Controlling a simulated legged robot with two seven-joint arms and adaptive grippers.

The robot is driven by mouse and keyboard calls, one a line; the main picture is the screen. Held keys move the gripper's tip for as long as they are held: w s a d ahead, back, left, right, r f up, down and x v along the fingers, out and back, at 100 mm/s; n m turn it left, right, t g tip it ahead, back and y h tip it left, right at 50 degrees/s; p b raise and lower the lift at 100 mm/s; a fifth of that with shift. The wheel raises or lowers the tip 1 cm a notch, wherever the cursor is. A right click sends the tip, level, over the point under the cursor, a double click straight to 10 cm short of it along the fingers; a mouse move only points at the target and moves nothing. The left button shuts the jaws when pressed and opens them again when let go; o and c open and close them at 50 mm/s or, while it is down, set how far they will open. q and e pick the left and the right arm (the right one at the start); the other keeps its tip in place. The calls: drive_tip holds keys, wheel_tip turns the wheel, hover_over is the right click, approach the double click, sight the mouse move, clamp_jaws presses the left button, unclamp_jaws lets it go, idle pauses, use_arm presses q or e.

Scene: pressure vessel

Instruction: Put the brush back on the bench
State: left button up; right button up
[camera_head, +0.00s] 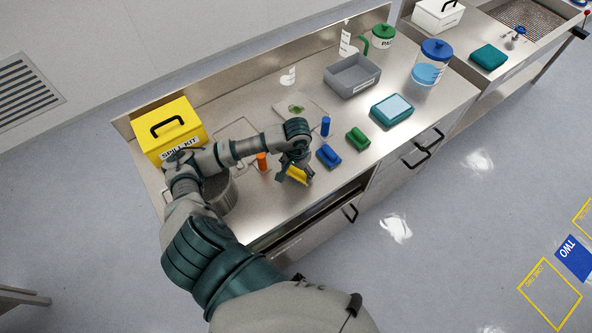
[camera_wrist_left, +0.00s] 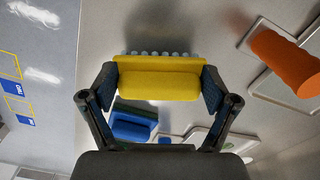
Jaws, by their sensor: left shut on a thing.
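My left gripper (camera_head: 293,172) is shut on a yellow brush (camera_head: 298,174) near the front edge of the steel bench (camera_head: 235,125). In the left wrist view, the brush (camera_wrist_left: 158,80) lies across between the two fingers (camera_wrist_left: 157,92), with pale bristles along its far side. A soft shadow shows on the steel beyond it; I cannot tell whether the brush touches the bench. A blue brush (camera_head: 329,156) and a green brush (camera_head: 357,138) lie on the bench to the right. My right gripper is not in view.
An orange cylinder (camera_head: 262,162) stands left of the gripper and a blue cylinder (camera_head: 326,126) to its right. A yellow spill kit (camera_head: 168,132), a grey bin (camera_head: 352,76) and a teal-and-blue box (camera_head: 392,110) also stand on the bench. An open drawer gap (camera_head: 300,221) shows below.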

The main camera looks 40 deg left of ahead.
sight(296, 170)
use_arm(q)
drive_tip(key=shift+f, duration=0.5)
drive_tip(key=shift+a, duration=0.2)
drive_tip(key=shift+a+f, duration=0.1)
drive_tip(key=shift+a, duration=0.15)
drive_tip(key=o, duration=0.9)
drive_tip(key=shift+a, duration=0.15)
drive_tip(key=shift+c, duration=0.2)
drive_tip(key=shift+a+f, duration=0.1)
drive_tip(key=shift+a, duration=0.05)
drive_tip(key=shift+d+r, duration=0.3)
drive_tip(key=shift+d, duration=0.1)
wheel_tip(296, 170, up, 5)
drive_tip(key=shift+w+d+f+b, duration=0.1)
drive_tip(key=shift+f+b, duration=0.05)
drive_tip(key=shift+b, duration=0.25)
drive_tip(key=r, duration=0.6)
drive_tip(key=shift+a+b, duration=0.3)
drive_tip(key=shift+a, duration=0.05)
drive_tip(key=shift+r, duration=0.3)
drive_tip(key=shift+d+r, duration=0.2)
drive_tip(key=shift+d, duration=0.05)
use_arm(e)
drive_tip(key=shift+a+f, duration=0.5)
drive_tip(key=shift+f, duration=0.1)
